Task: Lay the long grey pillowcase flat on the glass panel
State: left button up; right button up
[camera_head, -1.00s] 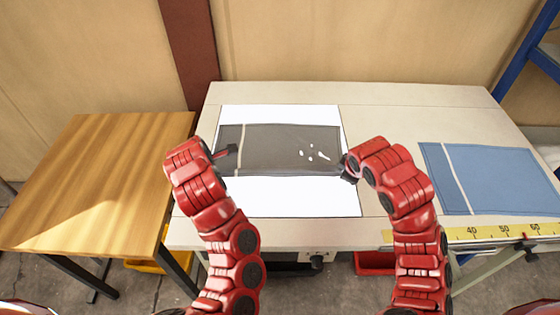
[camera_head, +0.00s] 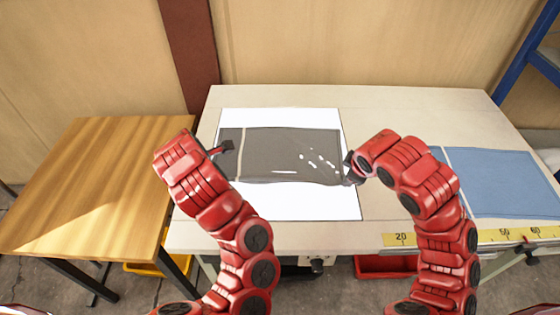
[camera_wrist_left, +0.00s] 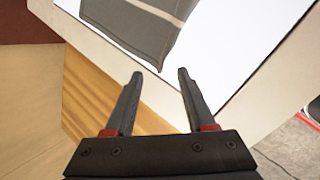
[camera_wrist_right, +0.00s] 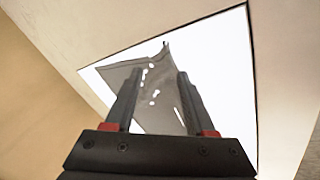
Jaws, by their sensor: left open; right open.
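The grey pillowcase (camera_head: 275,150), with a pale stripe near its left end, lies across the bright white glass panel (camera_head: 300,205). Its front edge is wavy, and white patches show on its right half. In the right wrist view the pillowcase (camera_wrist_right: 128,75) has an uneven, peaked end. My left gripper (camera_head: 222,148) is open at its left end; in the left wrist view the cloth (camera_wrist_left: 140,25) lies beyond the fingertips, not between them. My right gripper (camera_head: 350,172) is open close to its front right corner; whether it touches the cloth I cannot tell.
A blue cloth (camera_head: 510,180) with a pale stripe lies on the right of the pale table (camera_head: 390,110), partly behind my right arm. A yellow ruler (camera_head: 400,240) runs along the front edge. A wooden table (camera_head: 90,180) stands at the left. The table behind the panel is clear.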

pick_arm(q)
jog(key=v, duration=0.5)
jog(key=shift+s+f, duration=0.2)
jog(key=shift+s, duration=0.25)
pick_arm(e)
jog(key=v, duration=0.5)
jog(key=shift+s+f, duration=0.2)
jog(key=shift+s, duration=0.2)
